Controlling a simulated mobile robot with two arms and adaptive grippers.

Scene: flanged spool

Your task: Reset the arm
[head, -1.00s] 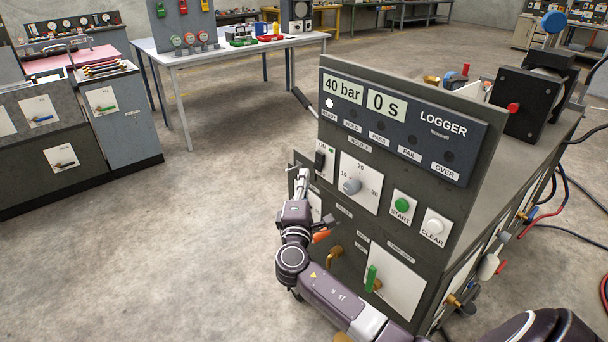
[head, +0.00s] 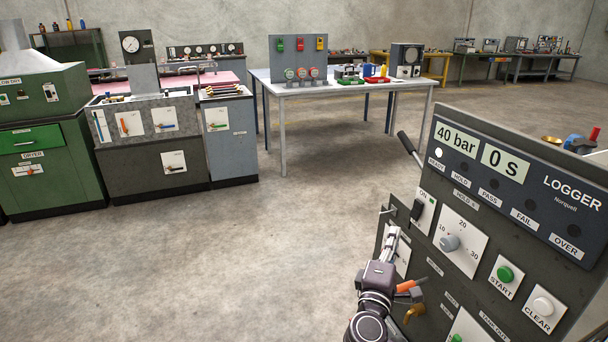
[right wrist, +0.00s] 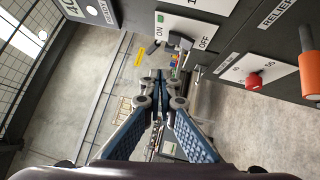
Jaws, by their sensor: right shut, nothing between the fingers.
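My right gripper (head: 392,234) is in the lower right of the head view, in front of the grey logger panel (head: 468,205), near its left edge. In the right wrist view its fingers (right wrist: 161,78) meet at the tips with nothing between them. The panel reads 40 bar and 0 s. It carries a grey dial (head: 449,243), a green START button (head: 505,274) and a white CLEAR button (head: 543,306). An ON/OFF switch plate (right wrist: 188,30) and a red knob (right wrist: 254,80) show in the right wrist view. My left gripper is out of view.
An orange handle (right wrist: 308,62) is at the right of the right wrist view. A black lever (head: 408,145) sticks out from the panel's left side. A white table (head: 345,91) and a green cabinet (head: 50,140) stand farther back. Open concrete floor (head: 250,250) lies left of the panel.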

